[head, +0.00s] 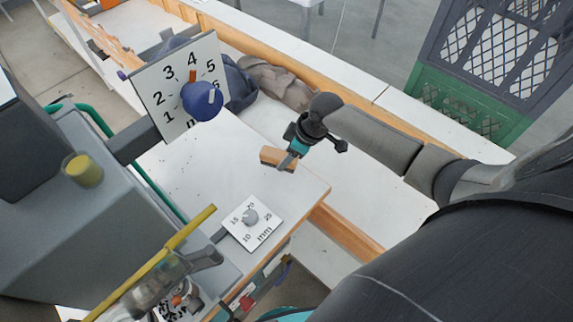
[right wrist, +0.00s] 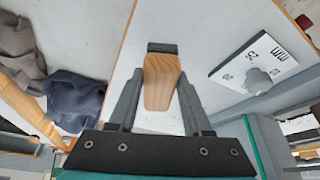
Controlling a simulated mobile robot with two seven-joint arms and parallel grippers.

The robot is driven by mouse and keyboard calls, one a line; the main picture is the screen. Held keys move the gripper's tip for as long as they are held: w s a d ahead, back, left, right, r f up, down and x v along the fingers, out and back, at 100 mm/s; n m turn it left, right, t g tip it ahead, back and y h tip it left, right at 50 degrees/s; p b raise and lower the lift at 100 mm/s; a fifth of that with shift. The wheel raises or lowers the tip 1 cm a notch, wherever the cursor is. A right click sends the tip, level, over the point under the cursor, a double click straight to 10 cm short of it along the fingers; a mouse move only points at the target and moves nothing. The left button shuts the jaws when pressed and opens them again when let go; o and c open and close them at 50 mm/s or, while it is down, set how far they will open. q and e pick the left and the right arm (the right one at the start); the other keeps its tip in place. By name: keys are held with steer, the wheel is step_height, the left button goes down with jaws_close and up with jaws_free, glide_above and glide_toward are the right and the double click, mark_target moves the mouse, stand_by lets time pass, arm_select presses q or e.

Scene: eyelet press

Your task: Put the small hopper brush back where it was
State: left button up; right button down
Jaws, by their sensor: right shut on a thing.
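The small hopper brush, a light wooden block (head: 277,158), is in my right gripper (head: 290,160), above the white tabletop near its right edge. In the right wrist view the brush's wooden handle (right wrist: 160,84) lies between the two dark fingers of my right gripper (right wrist: 160,100), with a short dark end (right wrist: 162,47) pointing away. The right gripper is shut on the brush. A clear hopper-like container (head: 150,292) is at the lower left, partly hidden by a yellow bar. My left gripper is not in view.
A large numbered dial plate with a blue knob (head: 203,100) stands at the upper left. A small mm dial plate (head: 262,235) is near the table's front. Grey press housing (head: 60,200) fills the left. Crumpled cloths (head: 270,80) lie behind. The white tabletop (head: 215,165) has free room.

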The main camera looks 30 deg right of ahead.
steer(key=shift+f+b, duration=0.3)
steer(key=shift+f, duration=1.55)
steer(key=shift+f, duration=0.15)
steer(key=shift+c, duration=1.7)
jaws_free()
steer(key=shift+r, duration=0.35)
steer(key=p+v, duration=0.2)
steer(key=v, duration=0.9)
steer(key=shift+s+r, duration=0.15)
steer(key=shift+r, duration=0.1)
